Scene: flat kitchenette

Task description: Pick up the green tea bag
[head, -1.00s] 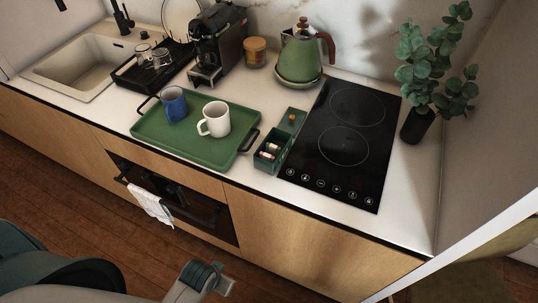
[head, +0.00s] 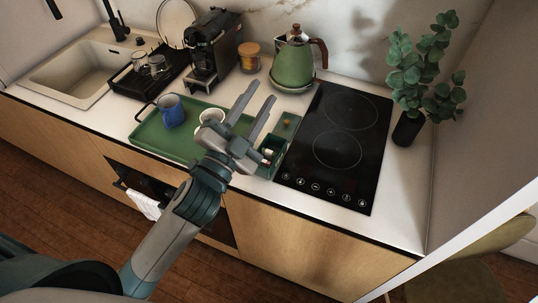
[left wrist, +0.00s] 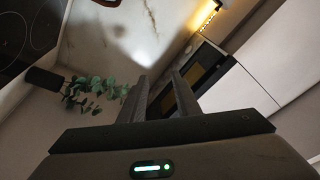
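A dark green tea box (head: 264,170) stands on the counter between the tray and the cooktop, partly hidden behind my left gripper. Small white and reddish packets (head: 268,154) show in it. I cannot make out which one is the green tea bag. My left gripper (head: 262,93) is open and empty, raised above the counter, with its fingers pointing toward the back wall. It covers part of the tray in the head view. In the left wrist view its two fingers (left wrist: 157,76) stand apart with nothing between them. My right gripper is not in view.
A green tray (head: 165,143) holds a blue mug (head: 171,112) and a white mug (head: 208,118). The black cooktop (head: 335,145) lies right of the box. A green kettle (head: 292,65), a wooden-lidded jar (head: 249,57) and a coffee machine (head: 212,50) stand behind. A plant (head: 425,75) is at right.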

